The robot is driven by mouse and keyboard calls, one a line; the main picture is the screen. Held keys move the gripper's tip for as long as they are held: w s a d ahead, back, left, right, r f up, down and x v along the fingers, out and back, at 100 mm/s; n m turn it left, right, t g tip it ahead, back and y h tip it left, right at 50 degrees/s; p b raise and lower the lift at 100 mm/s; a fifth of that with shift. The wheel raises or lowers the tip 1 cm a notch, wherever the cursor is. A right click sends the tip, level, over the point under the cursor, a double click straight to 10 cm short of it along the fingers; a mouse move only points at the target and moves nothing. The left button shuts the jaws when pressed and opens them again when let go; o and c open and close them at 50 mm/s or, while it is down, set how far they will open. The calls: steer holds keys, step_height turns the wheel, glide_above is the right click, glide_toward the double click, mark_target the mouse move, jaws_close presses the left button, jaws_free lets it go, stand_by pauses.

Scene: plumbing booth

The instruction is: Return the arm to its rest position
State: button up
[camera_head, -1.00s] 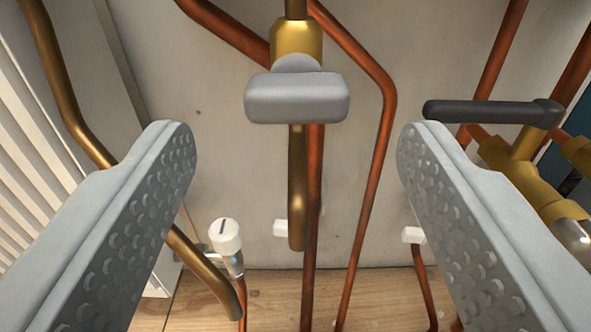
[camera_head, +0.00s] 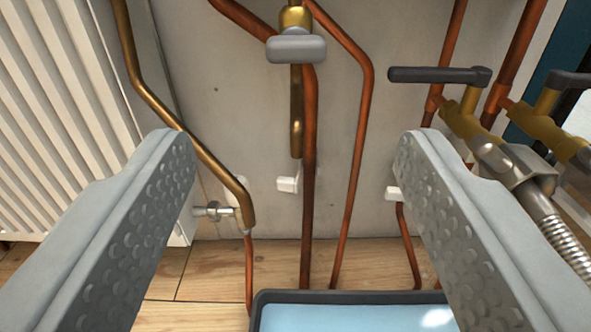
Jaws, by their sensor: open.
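My gripper (camera_head: 295,150) is open, with one grey finger at the left and one at the right and nothing between them. A grey tap handle (camera_head: 296,48) on a brass valve body (camera_head: 296,17) is ahead, near the top middle. The fingers are apart from it, and it appears above and between their tips. The wall behind the pipes shows through the gap.
Copper pipes (camera_head: 308,170) run down the wall. A white radiator (camera_head: 70,110) stands at left beside a brass pipe (camera_head: 150,95). Dark-handled brass valves (camera_head: 440,75) and a ribbed hose (camera_head: 562,238) are at right. A dark-rimmed tray with light-blue contents (camera_head: 275,297) lies on the wooden floor.

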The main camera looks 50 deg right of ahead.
steer(key=a+r+n+t+y, duration=0.1)
steer(key=a+r+t+y, duration=0.2)
steer(key=r, duration=1.3)
steer(key=a+r+n+t+y, duration=0.1)
steer(key=a+r+t+y, duration=0.2)
steer(key=r, duration=1.4)
steer(key=s+a+r+n+y, duration=0.25)
steer(key=s+r, duration=0.25)
steer(key=r, duration=0.3)
steer(key=s+a+r+n+y, duration=0.1)
steer(key=s+r+y, duration=0.3)
steer(key=r, duration=0.5)
steer(key=s+a+r+n+y, duration=0.1)
steer(key=s+r, duration=0.5)
steer(key=s, duration=0.9)
steer(key=s+a+r+n, duration=0.1)
steer(key=s+r+n, duration=0.3)
steer(key=s, duration=1)
steer(key=shift+s+a+r+y, duration=0.2)
steer(key=shift+s+r+y, duration=0.15)
steer(key=shift+r, duration=0.6)
